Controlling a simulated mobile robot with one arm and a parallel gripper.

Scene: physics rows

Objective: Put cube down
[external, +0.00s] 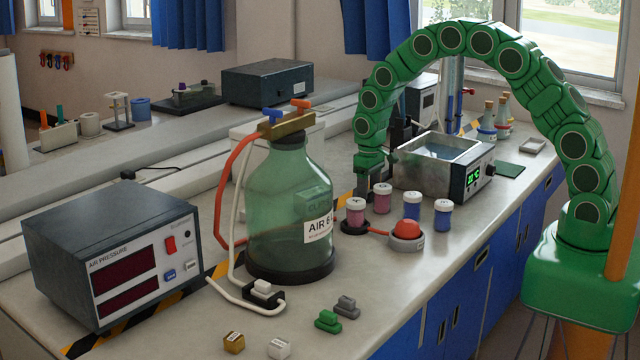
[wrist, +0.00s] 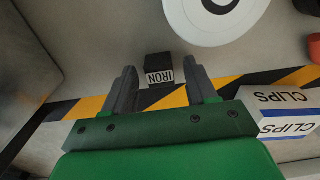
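A small black cube labelled IRON (wrist: 159,70) shows in the wrist view, between and slightly beyond the tips of my gripper (wrist: 160,80). Gaps show between the cube and both grey fingers, so the gripper is open and not clamped on it. Whether the cube rests on the bench surface is hard to tell. In the external view my gripper (external: 374,190) points down over the bench behind the jars; the iron cube cannot be made out there. A gold cube (external: 233,342) and a white cube (external: 279,348) sit at the bench's front.
White-lidded jars (external: 412,206) and a red button (external: 407,230) stand close in front of my gripper. The green glass bottle (external: 290,210) is left of it, the water bath (external: 440,165) right. A CLIPS box (wrist: 285,112) and striped tape (wrist: 232,88) show in the wrist view.

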